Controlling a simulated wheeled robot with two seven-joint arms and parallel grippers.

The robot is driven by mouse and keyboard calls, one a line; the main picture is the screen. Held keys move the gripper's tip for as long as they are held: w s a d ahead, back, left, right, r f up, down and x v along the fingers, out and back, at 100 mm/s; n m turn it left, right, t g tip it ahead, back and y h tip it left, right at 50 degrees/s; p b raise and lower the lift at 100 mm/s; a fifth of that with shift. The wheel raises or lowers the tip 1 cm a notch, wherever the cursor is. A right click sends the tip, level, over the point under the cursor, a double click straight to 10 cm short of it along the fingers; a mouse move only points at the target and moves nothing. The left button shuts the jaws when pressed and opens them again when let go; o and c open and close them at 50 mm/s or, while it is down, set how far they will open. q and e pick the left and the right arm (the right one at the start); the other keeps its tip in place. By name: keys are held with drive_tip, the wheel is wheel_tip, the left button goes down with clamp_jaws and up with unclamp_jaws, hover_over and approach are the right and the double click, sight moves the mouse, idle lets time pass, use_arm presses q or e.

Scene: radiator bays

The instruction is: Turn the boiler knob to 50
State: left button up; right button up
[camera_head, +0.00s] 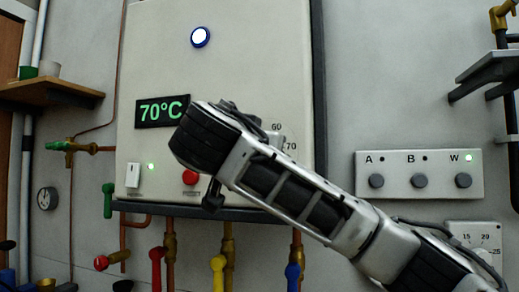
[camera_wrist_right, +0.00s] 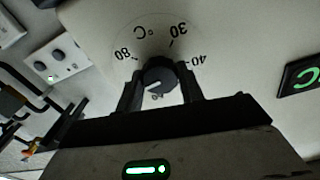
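The white boiler (camera_head: 225,90) shows a lit green 70°C on its display (camera_head: 163,111) in the head view. The dial's 60 and 70 marks show beside my right arm, which hides the knob there. In the right wrist view the round dark knob (camera_wrist_right: 160,75) sits between the two fingers of my right gripper (camera_wrist_right: 161,82), which appear to press on its sides. The dial looks turned over in this view. The knob's white pointer aims down-left, between the partly hidden 60 and the 80. My left gripper is in neither view.
A red button (camera_head: 190,177) and a white switch (camera_head: 133,175) are low on the boiler. A panel with A, B and W knobs (camera_head: 420,174) is on the right wall. Pipes and coloured valve handles (camera_head: 217,272) hang below. A wooden shelf (camera_head: 50,92) is at left.

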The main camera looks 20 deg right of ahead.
use_arm(q)
drive_tip(key=b, duration=0.2)
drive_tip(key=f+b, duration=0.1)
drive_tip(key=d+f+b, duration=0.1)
drive_tip(key=b, duration=0.1)
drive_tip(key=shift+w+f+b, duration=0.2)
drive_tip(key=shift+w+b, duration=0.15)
use_arm(e)
drive_tip(key=n, duration=2.1)
drive_tip(key=shift+n, duration=0.3)
drive_tip(key=o, duration=1)
drive_tip(key=shift+a, duration=0.1)
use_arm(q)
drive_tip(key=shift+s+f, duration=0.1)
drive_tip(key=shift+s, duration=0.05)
